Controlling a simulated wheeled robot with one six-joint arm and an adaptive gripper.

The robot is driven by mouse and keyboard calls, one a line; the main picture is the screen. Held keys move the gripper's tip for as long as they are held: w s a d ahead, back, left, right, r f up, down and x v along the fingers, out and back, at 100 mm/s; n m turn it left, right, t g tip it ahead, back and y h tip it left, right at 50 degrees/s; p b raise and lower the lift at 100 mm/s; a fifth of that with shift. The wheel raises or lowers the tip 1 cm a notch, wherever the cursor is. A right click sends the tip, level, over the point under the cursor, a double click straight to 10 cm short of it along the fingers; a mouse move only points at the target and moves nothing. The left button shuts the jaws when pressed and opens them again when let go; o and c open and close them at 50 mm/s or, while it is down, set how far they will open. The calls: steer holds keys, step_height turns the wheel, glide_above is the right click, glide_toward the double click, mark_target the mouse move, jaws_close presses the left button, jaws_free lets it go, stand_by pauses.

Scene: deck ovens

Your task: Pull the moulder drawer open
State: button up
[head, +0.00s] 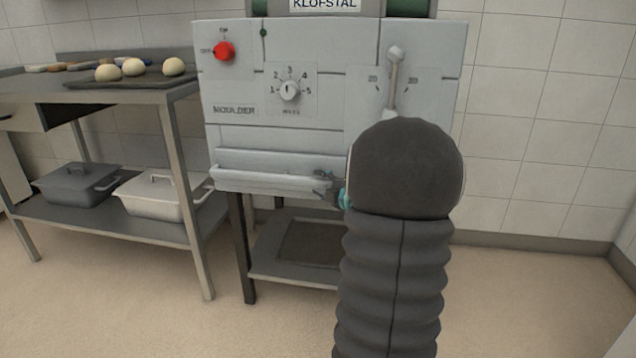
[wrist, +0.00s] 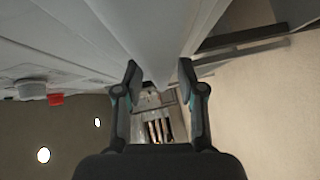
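The moulder (head: 330,110) is a pale grey machine on dark legs. Its drawer front (head: 262,158) is low on the face and looks flush with the body. A long pale bar handle (head: 262,182) runs along the drawer's lower edge; its right part is hidden by my arm. My gripper (head: 322,184) is at the right part of the handle, with dark, teal-marked fingers. In the wrist view my gripper (wrist: 158,75) has its fingers spread apart, with a pale grey surface running away between them. I cannot tell whether either finger touches the handle.
A steel table (head: 180,90) on the left carries a dark tray (head: 130,84) with dough balls, and lidded bins (head: 165,195) on its lower shelf. A red knob (head: 224,52), dial (head: 289,90) and lever (head: 394,75) stick out from the moulder. Floor (head: 540,300) on the right is clear.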

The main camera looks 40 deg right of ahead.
steer(key=shift+w+f, duration=0.1)
steer(key=shift+w, duration=0.75)
jaws_close()
